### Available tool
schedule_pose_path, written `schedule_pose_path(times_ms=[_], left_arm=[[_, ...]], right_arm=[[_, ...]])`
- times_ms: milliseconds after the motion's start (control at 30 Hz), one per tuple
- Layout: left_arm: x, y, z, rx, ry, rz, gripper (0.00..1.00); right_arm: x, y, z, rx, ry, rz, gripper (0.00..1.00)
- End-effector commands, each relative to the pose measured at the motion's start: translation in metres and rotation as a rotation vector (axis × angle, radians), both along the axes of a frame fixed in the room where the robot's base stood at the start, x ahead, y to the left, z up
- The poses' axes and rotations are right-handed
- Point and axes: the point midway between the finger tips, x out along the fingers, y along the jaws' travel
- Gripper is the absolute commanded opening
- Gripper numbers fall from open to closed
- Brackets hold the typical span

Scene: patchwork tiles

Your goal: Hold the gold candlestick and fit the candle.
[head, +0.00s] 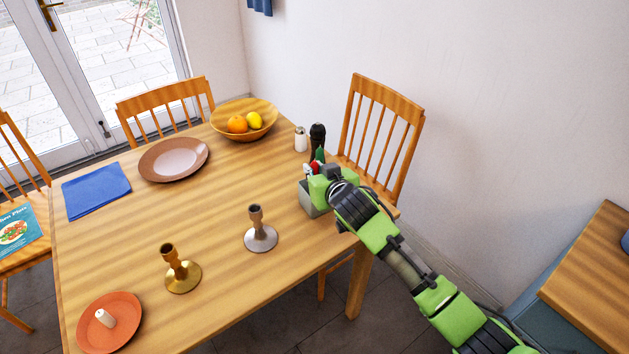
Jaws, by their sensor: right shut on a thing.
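The gold candlestick (182,275) stands upright and empty near the front of the table, left of centre. A second candlestick (261,237), silvery with a brownish stem, stands to its right. A short white candle-like piece (105,318) lies on the orange plate (123,306) at the front left. My right gripper (319,181) is at the grey box (313,200) by the table's right edge, well away from the gold candlestick. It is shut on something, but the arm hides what. Small red, white and green bits (311,168) show beside it. My left gripper is out of view.
A dark bottle or mill (317,134) and a white shaker (300,139) stand just behind my right gripper. A fruit bowl (244,121), brown plate (173,160) and blue napkin (97,190) sit at the back. The table's middle is clear. Chairs surround it.

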Motion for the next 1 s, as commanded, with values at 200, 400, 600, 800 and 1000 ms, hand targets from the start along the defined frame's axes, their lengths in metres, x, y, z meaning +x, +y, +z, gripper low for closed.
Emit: schedule_pose_path(times_ms=[200,400,600,800,1000], left_arm=[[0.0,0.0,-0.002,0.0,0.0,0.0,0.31],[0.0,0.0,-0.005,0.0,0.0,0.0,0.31],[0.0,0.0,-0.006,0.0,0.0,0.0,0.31],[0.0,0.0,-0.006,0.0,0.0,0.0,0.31],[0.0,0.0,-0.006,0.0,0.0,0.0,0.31]], right_arm=[[0.001,0.0,0.028,0.003,-0.005,0.001,0.0],[0.001,0.001,0.07,0.003,-0.007,0.001,0.0],[0.0,0.0,0.095,0.001,-0.003,0.0,0.0],[0.0,0.0,0.101,0.0,-0.001,0.0,0.0],[0.0,0.0,0.1,0.0,-0.001,0.0,0.0]])
